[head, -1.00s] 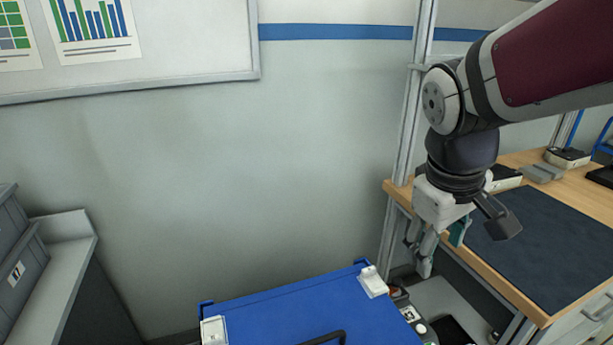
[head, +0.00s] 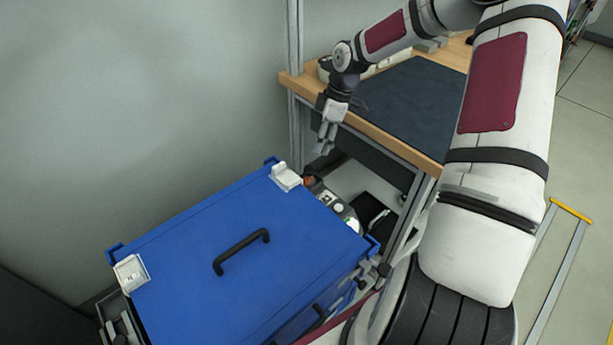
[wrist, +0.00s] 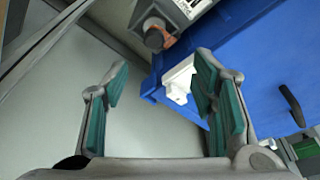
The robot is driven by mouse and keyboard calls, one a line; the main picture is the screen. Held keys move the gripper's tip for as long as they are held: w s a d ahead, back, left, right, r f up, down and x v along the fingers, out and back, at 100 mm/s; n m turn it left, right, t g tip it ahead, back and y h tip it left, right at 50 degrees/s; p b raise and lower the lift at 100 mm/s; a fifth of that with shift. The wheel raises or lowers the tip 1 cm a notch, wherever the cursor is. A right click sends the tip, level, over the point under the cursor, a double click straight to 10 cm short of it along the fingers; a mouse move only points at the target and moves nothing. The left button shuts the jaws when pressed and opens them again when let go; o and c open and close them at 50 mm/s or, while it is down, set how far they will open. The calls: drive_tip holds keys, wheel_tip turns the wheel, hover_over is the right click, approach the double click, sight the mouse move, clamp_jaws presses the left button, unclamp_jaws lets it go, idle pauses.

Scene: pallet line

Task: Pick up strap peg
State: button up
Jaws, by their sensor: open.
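I cannot single out a strap peg for sure. A white block (head: 286,178) sits on the far right corner of a blue lid (head: 215,295). A similar white block (head: 131,273) sits on its left corner. My gripper (head: 325,145) hangs open and empty beside the wooden bench edge, beyond and right of the far white block. In the wrist view my gripper (wrist: 162,72) has its teal-padded fingers spread apart. A white block (wrist: 180,85) shows behind the right finger, partly hidden by it, on the blue lid (wrist: 245,60).
A black handle (head: 242,252) stands up from the lid. A grey device (head: 335,205) with an orange part lies between the lid and the bench; it also shows in the wrist view (wrist: 185,12). A dark mat (head: 405,105) covers the bench. A wall runs behind the lid.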

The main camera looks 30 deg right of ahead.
sight(310, 169)
drive_tip(key=x, duration=0.6)
drive_tip(key=b+x, duration=0.1)
drive_tip(key=x, duration=0.2)
drive_tip(key=shift+w+d+f, duration=0.3)
drive_tip(key=shift+w+d, duration=0.05)
drive_tip(key=shift+b+x, duration=0.3)
drive_tip(key=shift+x, duration=2.3)
drive_tip(key=shift+w+a+r, duration=0.15)
drive_tip(key=shift+a, duration=0.05)
clamp_jaws()
